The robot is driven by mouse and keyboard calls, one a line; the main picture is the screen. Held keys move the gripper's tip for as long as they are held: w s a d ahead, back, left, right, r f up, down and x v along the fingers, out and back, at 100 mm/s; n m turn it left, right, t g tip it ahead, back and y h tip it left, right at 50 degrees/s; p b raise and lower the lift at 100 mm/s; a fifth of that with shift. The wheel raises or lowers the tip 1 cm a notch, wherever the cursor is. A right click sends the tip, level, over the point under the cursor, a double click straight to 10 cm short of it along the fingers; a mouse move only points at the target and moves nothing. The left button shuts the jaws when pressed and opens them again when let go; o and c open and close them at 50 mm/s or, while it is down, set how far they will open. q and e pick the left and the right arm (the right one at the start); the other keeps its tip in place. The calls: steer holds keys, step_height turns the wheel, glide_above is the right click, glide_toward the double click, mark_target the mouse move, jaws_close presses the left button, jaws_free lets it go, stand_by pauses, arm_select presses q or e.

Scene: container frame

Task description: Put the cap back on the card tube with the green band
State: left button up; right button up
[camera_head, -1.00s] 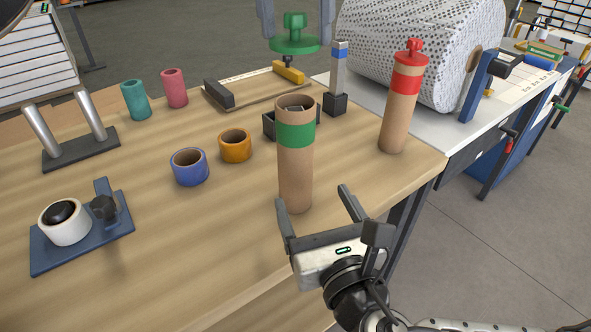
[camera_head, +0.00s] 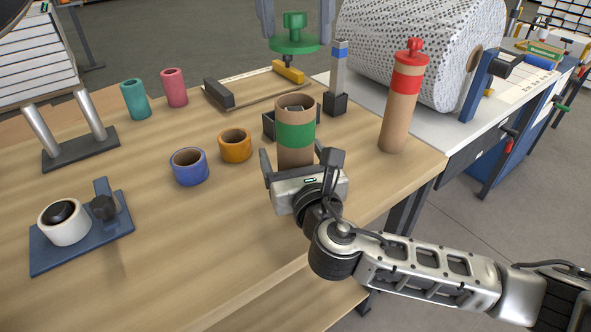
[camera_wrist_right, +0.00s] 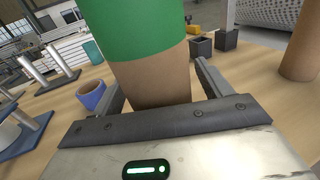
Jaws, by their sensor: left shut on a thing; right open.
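The card tube with the green band (camera_head: 295,157) stands upright on the table, its top open. The green band and lower card also show in the right wrist view (camera_wrist_right: 155,80). My left gripper (camera_head: 295,28) hangs at the top of the head view, shut on the green cap (camera_head: 294,45). The cap is level, knob up, above and apart from the tube's mouth. My right gripper (camera_head: 296,160) is open, its fingers on either side of the tube below the band. The wrist view shows a finger on each side of the card; whether either touches is unclear.
A red-banded tube (camera_head: 400,100) with a red cap stands to the right near the table edge. Blue (camera_head: 189,168) and orange (camera_head: 235,146) rings lie left of the tube. A dark bin (camera_head: 270,125) and a blue-topped post (camera_head: 339,75) stand behind it.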

steer(key=c, duration=1.5)
arm_select(q)
glide_above(295, 131)
steer(key=w, duration=0.3)
steer(key=shift+f, duration=2.5)
arm_select(e)
steer(key=shift+o, duration=0.2)
arm_select(q)
steer(key=shift+f, duration=0.1)
steer(key=shift+f, duration=0.8)
steer(key=shift+d+f, duration=0.1)
steer(key=shift+f, duration=0.55)
steer(key=o, duration=1)
steer(key=shift+r, duration=0.1)
